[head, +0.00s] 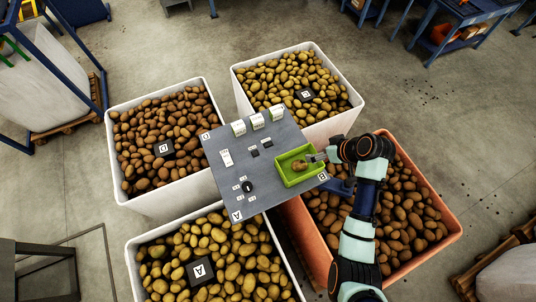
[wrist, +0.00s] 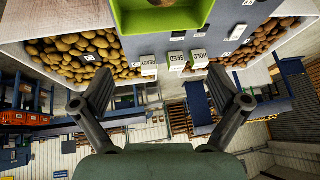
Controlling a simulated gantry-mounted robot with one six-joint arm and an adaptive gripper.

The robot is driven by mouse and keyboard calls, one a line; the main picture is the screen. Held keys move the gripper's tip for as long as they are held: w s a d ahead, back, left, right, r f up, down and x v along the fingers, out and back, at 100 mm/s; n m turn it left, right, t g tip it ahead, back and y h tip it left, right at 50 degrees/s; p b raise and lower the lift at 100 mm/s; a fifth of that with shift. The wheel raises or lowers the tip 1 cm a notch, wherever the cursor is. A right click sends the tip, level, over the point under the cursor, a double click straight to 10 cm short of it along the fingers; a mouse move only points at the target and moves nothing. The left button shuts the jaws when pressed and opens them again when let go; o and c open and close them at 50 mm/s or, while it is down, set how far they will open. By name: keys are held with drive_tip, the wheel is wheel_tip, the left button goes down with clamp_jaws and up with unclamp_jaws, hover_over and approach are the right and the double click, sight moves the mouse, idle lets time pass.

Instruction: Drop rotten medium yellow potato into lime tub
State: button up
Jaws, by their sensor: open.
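The lime tub (head: 284,178) sits on the right part of the grey panel, beside the B label. A single brownish-yellow potato (head: 299,165) lies inside it. My gripper (head: 317,157) is at the tub's right side, close to the potato; contact with the tub cannot be told. In the wrist view my gripper (wrist: 160,76) has its two fingers wide apart with nothing between them. The lime tub (wrist: 165,22) is at the top edge there, with part of the potato (wrist: 160,3) showing in it. Rot on the potato is too small to tell.
The grey panel (head: 222,185) carries switches, a black knob (head: 248,187) and white label blocks (head: 257,121). Around it stand white crates of potatoes marked A (head: 128,258), C (head: 345,108) and D (head: 117,172), and an orange crate (head: 440,200) under my arm.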

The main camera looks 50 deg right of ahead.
drive_tip(key=v, duration=0.4)
idle(0.6)
drive_tip(key=w+a+r+n+t+h+p, duration=0.1)
drive_tip(key=w+a+r+p, duration=0.2)
drive_tip(key=w+a+r, duration=0.6)
drive_tip(key=w+a+r+n+t+p, duration=0.1)
drive_tip(key=w+a+r+n+p, duration=0.15)
drive_tip(key=w+a+r, duration=0.6)
drive_tip(key=s+a+r+t+y+p, duration=0.1)
drive_tip(key=a+r, duration=0.4)
drive_tip(key=a, duration=0.6)
drive_tip(key=s+a+r+t+p, duration=0.1)
drive_tip(key=a+r+t+p, duration=0.2)
drive_tip(key=a, duration=0.9)
wheel_tip(320, 180, up, 3)
drive_tip(key=shift+s+r+n+y, duration=0.2)
drive_tip(key=shift+s+n+y, duration=0.2)
drive_tip(key=shift+n, duration=0.05)
